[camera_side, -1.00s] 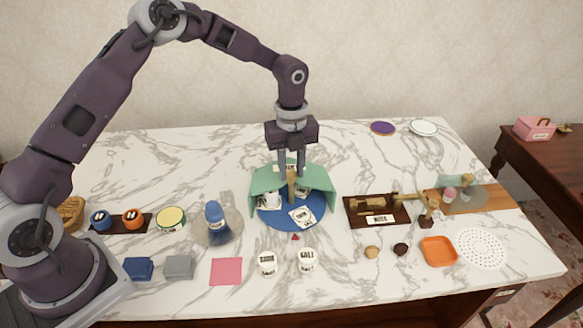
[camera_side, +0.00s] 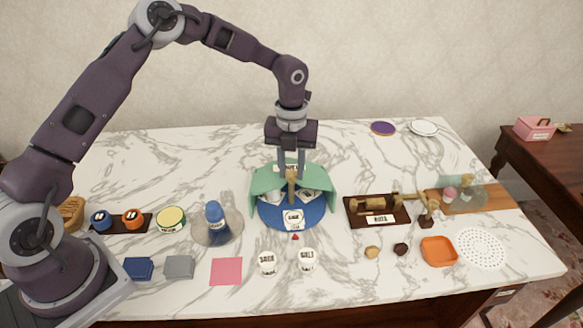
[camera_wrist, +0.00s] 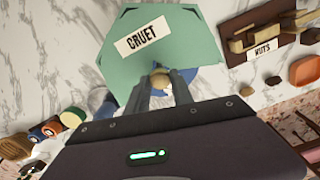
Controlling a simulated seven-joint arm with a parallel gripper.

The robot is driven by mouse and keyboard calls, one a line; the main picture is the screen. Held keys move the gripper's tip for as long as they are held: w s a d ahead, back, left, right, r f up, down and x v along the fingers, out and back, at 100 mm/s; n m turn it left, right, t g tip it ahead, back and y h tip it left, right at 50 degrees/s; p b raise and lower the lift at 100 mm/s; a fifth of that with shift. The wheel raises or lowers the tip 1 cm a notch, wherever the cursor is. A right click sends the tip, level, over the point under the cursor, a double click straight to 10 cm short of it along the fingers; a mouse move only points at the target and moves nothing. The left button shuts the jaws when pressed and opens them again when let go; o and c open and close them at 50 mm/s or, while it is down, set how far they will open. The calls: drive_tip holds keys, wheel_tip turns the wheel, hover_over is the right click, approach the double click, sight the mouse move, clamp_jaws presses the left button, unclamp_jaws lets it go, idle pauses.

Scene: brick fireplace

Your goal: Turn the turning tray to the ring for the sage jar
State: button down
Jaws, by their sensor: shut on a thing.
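The turning tray (camera_side: 275,219) is a blue disc under a green cover (camera_side: 264,180), open at the front. My gripper (camera_side: 291,173) is shut on the tray's tan knob (camera_side: 292,188), which stands up at the centre; the knob also shows in the wrist view (camera_wrist: 160,77). A white label (camera_side: 293,219), which seems to read SAGE, faces front, close to a small red pointer (camera_side: 295,237) on the table. Other labels lie partly under the cover. Two white jars stand in front: the left jar's (camera_side: 267,263) label is hard to read, the right jar (camera_side: 307,260) seems to read SALT.
A blue bottle (camera_side: 215,221) on a round mat stands left of the tray. A dark wooden rack (camera_side: 361,218) labelled NUTS stands to the right. An orange dish (camera_side: 438,250) and a white perforated mat (camera_side: 481,249) lie front right. The marble behind the tray is mostly clear.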

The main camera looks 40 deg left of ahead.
drive_tip(key=shift+w+r+m, duration=0.1)
drive_tip(key=shift+m, duration=0.2)
idle(0.4)
drive_tip(key=c, duration=1.1)
unclamp_jaws()
wheel_tip(320, 180, up, 7)
drive_tip(key=shift+r, duration=0.1)
drive_tip(key=s+r+n+t+y, duration=0.2)
drive_tip(key=s+r+n+t, duration=0.1)
drive_tip(key=s+r+n, duration=1.4)
drive_tip(key=s+a+f+n+t+h, duration=0.1)
drive_tip(key=s+f+n+t+h, duration=0.1)
drive_tip(key=s+n, duration=1.1)
drive_tip(key=s, duration=0.3)
drive_tip(key=shift+t, duration=0.3)
